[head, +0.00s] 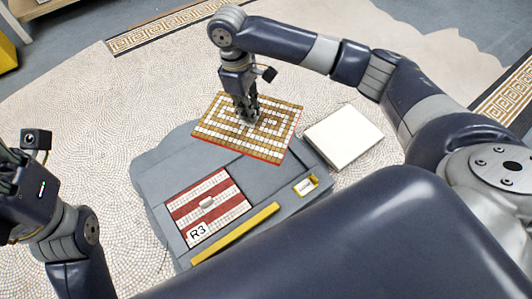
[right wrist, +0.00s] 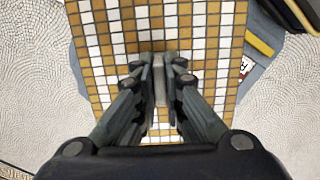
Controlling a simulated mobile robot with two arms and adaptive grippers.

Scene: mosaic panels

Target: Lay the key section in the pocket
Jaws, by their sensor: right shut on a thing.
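The key section is a flat panel (head: 215,121) of ochre and white tiles in a key pattern with a red edge. My right gripper (head: 246,121) is shut on the grey grip at its middle. The right wrist view shows the fingers (right wrist: 160,82) closed on that grip, with the panel (right wrist: 105,40) beyond them. The panel hangs slightly turned over the upper part of a grey tray (head: 155,165), and I cannot tell the gap.
A red and white striped panel (head: 222,188) marked R3, with a small grip, lies in the tray's lower left. A white block (head: 343,135) stands right. Pebbled floor (head: 110,110) lies clear at left.

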